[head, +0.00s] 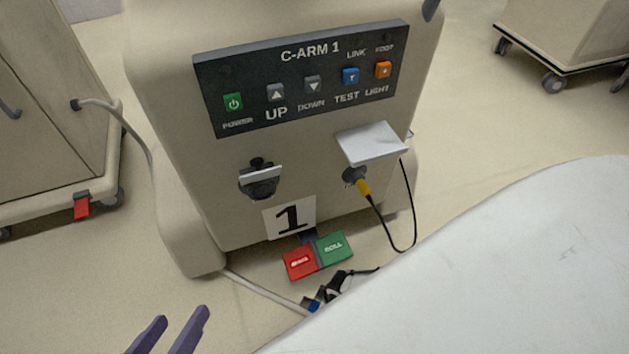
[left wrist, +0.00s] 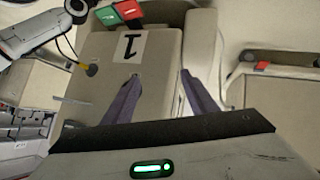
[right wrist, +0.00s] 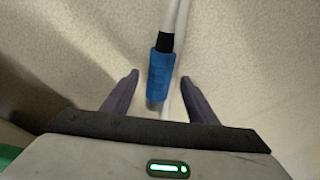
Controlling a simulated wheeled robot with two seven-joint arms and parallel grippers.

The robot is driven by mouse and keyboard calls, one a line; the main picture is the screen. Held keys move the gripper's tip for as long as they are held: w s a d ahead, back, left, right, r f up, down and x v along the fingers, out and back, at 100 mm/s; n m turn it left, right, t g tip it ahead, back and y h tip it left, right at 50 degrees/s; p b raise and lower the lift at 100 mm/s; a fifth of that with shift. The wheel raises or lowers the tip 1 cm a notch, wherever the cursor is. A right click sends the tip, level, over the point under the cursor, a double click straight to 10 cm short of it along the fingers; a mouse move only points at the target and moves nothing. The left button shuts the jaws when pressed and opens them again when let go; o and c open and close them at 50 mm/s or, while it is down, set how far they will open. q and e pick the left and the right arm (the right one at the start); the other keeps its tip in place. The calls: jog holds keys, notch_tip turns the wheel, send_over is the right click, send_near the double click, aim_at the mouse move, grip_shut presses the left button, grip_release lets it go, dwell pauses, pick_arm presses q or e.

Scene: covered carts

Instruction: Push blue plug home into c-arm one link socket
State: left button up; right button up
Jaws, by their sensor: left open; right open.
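The blue plug (right wrist: 160,78) lies on or near the floor with its cable running up in the right wrist view. It sits between the spread fingers of my right gripper (right wrist: 160,77), which is open. The plug also shows as a small blue patch in the head view (head: 313,303), beside the dark gripper parts. The C-arm 1 cart (head: 230,205) has a dark left socket (head: 259,184) with a pale flap and no plug visible in it; its label is unreadable. My left gripper (head: 178,330) is open and empty; the left wrist view shows its fingers (left wrist: 160,80) over the cart front.
A yellow plug (head: 363,187) is in the right socket, under a raised pale cover (head: 370,143). Red (head: 300,262) and green (head: 334,248) pedals lie below the number 1 label. Another cart (head: 50,130) stands left. A large pale shape fills the lower right.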

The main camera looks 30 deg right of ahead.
notch_tip(320, 180, down, 2)
jog(key=shift+w+f+b, duration=0.1)
jog(key=shift+w+b, duration=0.05)
jog(key=shift+b, duration=0.4)
pick_arm(q)
jog(key=shift+d+r+t+h, duration=0.4)
jog(key=shift+d+r+h, duration=0.1)
jog(key=shift+r, duration=0.3)
pick_arm(e)
jog(key=c, duration=1.3)
pick_arm(q)
jog(key=shift+r, duration=0.1)
pick_arm(e)
jog(key=shift+r, duration=0.25)
